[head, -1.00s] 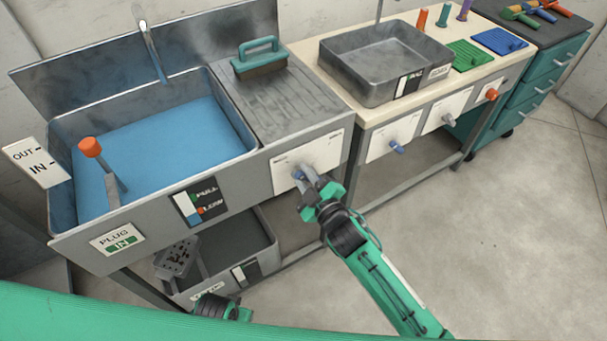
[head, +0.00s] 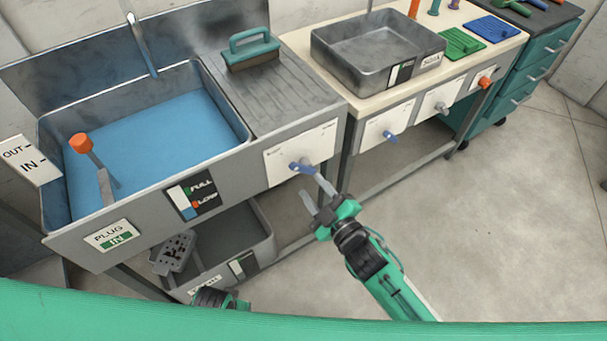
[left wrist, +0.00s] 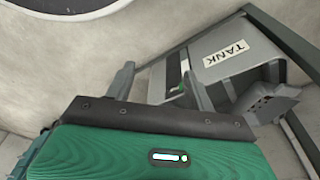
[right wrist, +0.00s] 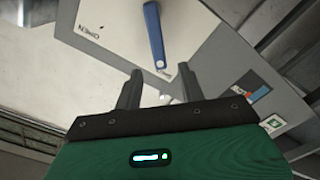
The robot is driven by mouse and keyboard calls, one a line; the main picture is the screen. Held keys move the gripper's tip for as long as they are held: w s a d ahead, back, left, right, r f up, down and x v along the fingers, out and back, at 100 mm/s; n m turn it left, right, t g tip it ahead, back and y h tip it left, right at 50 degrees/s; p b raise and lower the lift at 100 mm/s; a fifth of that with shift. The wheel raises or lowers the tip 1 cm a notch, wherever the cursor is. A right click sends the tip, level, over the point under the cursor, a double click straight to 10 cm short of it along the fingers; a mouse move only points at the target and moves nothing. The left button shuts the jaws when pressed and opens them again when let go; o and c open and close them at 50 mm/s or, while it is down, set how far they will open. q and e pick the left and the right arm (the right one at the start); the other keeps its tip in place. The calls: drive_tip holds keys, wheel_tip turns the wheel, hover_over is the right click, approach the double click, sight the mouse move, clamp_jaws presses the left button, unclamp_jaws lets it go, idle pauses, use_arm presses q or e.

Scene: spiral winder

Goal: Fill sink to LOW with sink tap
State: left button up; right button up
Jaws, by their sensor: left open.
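The grey sink (head: 236,112) at left holds a broad sheet of blue water (head: 150,140). The blue tap handle (head: 302,168) sticks out from a white panel right of the sink; it also shows in the right wrist view (right wrist: 154,35). My right gripper (head: 316,191) is open and empty, just in front of and below the handle. The FULL/LOW gauge (head: 193,195) is on the sink front; its exact reading is too small to tell. The faucet spout (head: 142,45) hangs over the sink. My left gripper (left wrist: 158,85) is open and empty, low in front of the TANK bin.
The orange-topped plug lever (head: 82,143) stands in the sink by a PLUG IN sign (head: 111,236). A tank bin (head: 262,238) sits underneath. A green-handled brush (head: 251,52) rests on the drainboard. A second counter with a smaller basin (head: 365,75) is at right; floor there is clear.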

use_arm(q)
drive_tip(key=shift+r, duration=0.5)
use_arm(e)
drive_tip(key=v, duration=0.5)
drive_tip(key=shift+s+d, duration=0.2)
drive_tip(key=shift+s, duration=0.1)
use_arm(q)
drive_tip(key=shift+w, duration=0.15)
idle(0.3)
